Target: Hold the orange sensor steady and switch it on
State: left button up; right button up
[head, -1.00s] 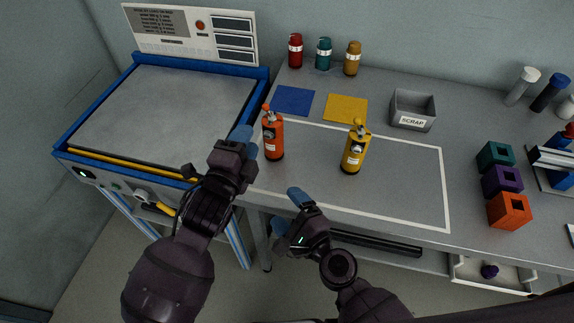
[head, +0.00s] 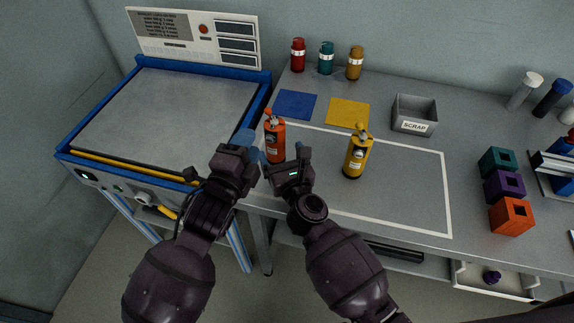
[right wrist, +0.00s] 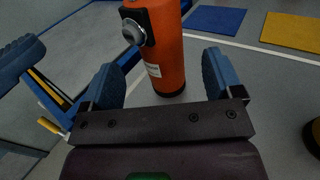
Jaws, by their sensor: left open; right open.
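The orange sensor (head: 275,143) stands upright on the bench, near the left edge of the white outline. In the right wrist view, the orange sensor (right wrist: 172,62) rises beyond the two blue fingers, with a round grey knob (right wrist: 133,31) on a black plate on its side. My left gripper (head: 250,146) is open just left of the sensor. One blue left finger (right wrist: 20,60) shows in the right wrist view.
A yellow sensor (head: 357,155) stands to the right inside the outline. Blue (head: 295,105) and yellow (head: 347,113) mats and a scrap bin (head: 414,114) lie behind. A blue-framed machine (head: 165,115) borders the left. Coloured blocks (head: 511,216) sit at the right.

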aim_at(278, 146)
jog(key=shift+x, duration=3)
